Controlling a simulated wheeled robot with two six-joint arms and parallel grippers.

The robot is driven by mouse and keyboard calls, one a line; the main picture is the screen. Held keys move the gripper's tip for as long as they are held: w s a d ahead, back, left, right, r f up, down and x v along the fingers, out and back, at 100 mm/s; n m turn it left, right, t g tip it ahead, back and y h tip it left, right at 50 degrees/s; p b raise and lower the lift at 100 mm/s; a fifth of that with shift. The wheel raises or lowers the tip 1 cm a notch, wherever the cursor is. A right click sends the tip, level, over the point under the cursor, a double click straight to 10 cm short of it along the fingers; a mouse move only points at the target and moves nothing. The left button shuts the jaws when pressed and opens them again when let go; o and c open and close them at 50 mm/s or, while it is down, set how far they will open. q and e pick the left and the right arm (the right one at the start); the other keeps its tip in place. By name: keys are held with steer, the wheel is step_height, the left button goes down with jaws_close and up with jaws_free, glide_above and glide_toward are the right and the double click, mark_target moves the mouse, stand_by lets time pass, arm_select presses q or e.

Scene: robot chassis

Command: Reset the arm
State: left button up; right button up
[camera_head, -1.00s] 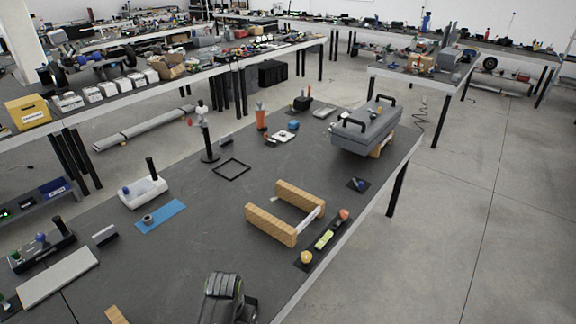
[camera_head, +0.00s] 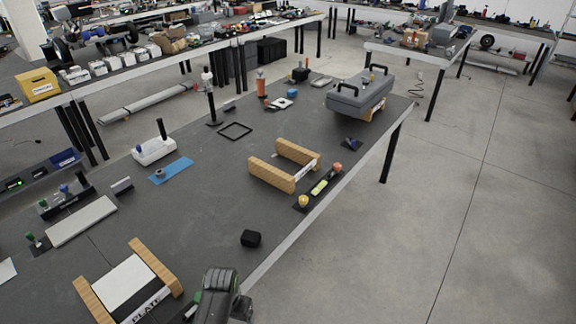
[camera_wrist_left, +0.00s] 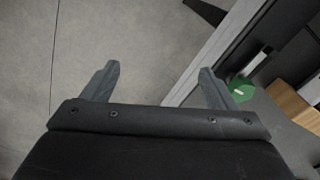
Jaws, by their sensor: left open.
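My left gripper (camera_wrist_left: 160,70) is open in the left wrist view. Its two fingers are wide apart with nothing between them. Behind the gap are the grey floor and the pale edge of the table (camera_wrist_left: 196,72). A dark arm part of mine (camera_head: 220,295) stands at the bottom of the head view, by the table's near right edge; no fingers can be made out there. My right gripper does not show.
The dark table (camera_head: 190,215) holds a wooden-sided fixture (camera_head: 160,265) lettered "PLATE", a black block (camera_head: 250,238), a second wooden frame (camera_head: 270,175) and a grey toolbox (camera_head: 358,98). A green object (camera_wrist_left: 240,90) lies right of the gripper. Open floor (camera_head: 430,230) lies right.

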arm_select(q)
steer(key=s+a+f+n+b, duration=0.1)
steer(key=s+a+f+b, duration=0.15)
steer(key=s+f, duration=0.45)
steer(key=s+a+f+b, duration=0.2)
steer(key=s+a+f, duration=0.1)
steer(key=f, duration=0.8)
steer(key=s+a+f+n+b, duration=0.1)
steer(key=s+a+f+b, duration=0.15)
steer(key=s+f, duration=0.4)
steer(key=s+a+f+b, duration=0.2)
steer(key=s+a+f, duration=0.2)
steer(key=s+f, duration=0.3)
steer(key=s+a+f+n+t+y+b, duration=0.1)
steer(key=s+a+f+b, duration=0.2)
steer(key=s+f, duration=0.4)
steer(key=s+a, duration=0.1)
steer(key=s, duration=0.5)
steer(key=shift+s+b, duration=0.15)
steer(key=shift+b, duration=0.2)
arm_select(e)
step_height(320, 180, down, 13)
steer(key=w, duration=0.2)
